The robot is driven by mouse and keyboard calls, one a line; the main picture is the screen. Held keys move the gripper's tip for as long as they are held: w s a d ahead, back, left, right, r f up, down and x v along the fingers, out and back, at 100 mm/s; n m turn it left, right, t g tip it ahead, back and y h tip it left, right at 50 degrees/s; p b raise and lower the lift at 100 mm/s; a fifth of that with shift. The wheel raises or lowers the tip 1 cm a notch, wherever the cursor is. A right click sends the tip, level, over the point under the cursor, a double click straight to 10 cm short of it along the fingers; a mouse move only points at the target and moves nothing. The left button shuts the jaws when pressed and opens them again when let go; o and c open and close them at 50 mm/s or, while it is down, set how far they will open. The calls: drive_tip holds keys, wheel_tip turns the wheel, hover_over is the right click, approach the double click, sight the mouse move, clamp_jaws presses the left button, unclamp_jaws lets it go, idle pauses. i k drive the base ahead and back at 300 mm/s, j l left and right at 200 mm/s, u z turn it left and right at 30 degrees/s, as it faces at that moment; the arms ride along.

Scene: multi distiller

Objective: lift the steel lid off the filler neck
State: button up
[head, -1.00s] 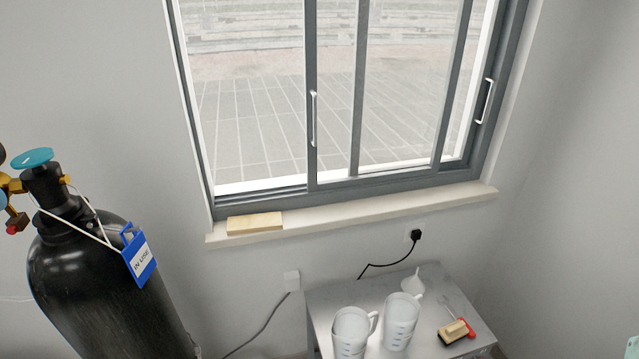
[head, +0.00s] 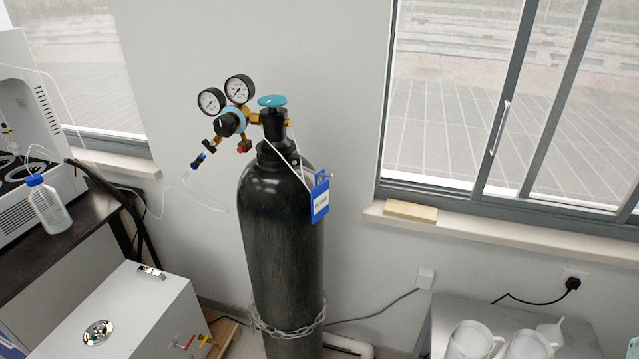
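A round shiny steel lid (head: 98,332) sits on the top face of a pale box-shaped unit (head: 140,300) at the lower left of the head view. It looks like a disc with a small knob in its middle. The filler neck under it is hidden. My gripper is not in view. Only a small teal-grey piece, probably of my own body, shows at the lower right edge.
A tall black gas cylinder (head: 282,230) with gauges and a chain (head: 288,328) stands right of the unit. A dark bench (head: 60,248) with a blue-capped bottle (head: 46,205) is behind left. A metal table (head: 452,312) with white jugs (head: 472,342) is lower right.

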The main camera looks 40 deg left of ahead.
sight(99, 333)
drive_tip(key=u, duration=3.05)
drive_tip(key=i+j+u, duration=0.3)
drive_tip(key=j+u, duration=0.15)
drive_tip(key=j, duration=0.15)
drive_tip(key=i+j+u, duration=0.75)
drive_tip(key=i, duration=0.15)
drive_tip(key=i+j+u, duration=0.3)
drive_tip(key=i+z, duration=0.4)
drive_tip(key=i+j+z, duration=0.1)
drive_tip(key=i+z, duration=0.35)
drive_tip(key=i, duration=0.15)
